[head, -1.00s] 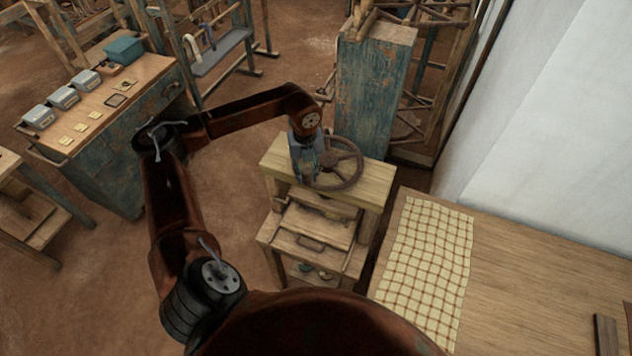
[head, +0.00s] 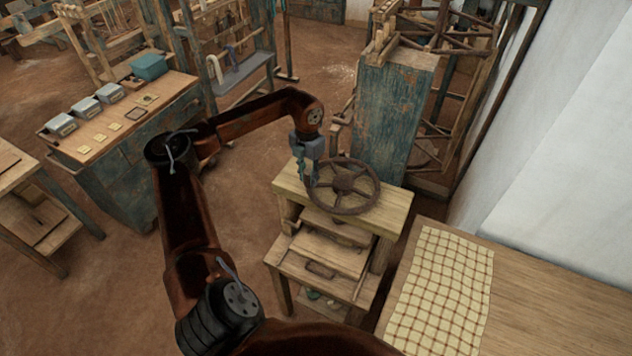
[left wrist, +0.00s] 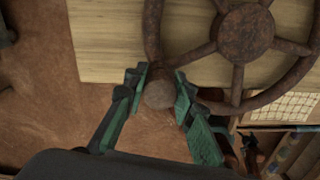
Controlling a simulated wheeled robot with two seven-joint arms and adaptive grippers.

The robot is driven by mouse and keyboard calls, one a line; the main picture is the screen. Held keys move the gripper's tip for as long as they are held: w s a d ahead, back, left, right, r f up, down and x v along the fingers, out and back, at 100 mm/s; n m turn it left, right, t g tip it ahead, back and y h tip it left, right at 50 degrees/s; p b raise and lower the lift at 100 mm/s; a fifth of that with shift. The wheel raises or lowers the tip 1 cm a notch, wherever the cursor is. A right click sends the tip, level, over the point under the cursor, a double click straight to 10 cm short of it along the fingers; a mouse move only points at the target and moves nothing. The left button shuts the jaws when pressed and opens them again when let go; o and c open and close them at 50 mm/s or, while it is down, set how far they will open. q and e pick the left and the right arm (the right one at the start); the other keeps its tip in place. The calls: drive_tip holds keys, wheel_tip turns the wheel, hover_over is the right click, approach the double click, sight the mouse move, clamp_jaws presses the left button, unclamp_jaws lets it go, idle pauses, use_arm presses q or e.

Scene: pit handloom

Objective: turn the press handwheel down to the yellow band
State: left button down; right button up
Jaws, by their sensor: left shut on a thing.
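The press handwheel (head: 344,182), a rusty brown spoked wheel, lies flat above the pale wooden top beam (head: 392,207) of the small press. In the left wrist view its hub (left wrist: 246,32) is at the upper right and a round knob (left wrist: 160,95) stands at its rim. My left gripper (head: 310,182) is at the wheel's left side. In the left wrist view its green fingers (left wrist: 160,90) close on the knob from both sides. No yellow band can be made out; the screw under the wheel is hidden.
A blue worn cabinet (head: 395,115) stands close behind the press. A table with a checked cloth (head: 440,290) is at the right. A workbench (head: 165,98) with grey boxes stands at the left. Bare floor (head: 230,235) lies between the workbench and the press.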

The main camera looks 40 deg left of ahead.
use_arm(q)
drive_tip(key=shift+w+a+m, duration=0.3)
idle(0.4)
drive_tip(key=c, duration=1.6)
unclamp_jaws()
drive_tip(key=shift+r, duration=0.1)
wheel_tip(320, 180, up, 12)
drive_tip(key=shift+d, duration=0.15)
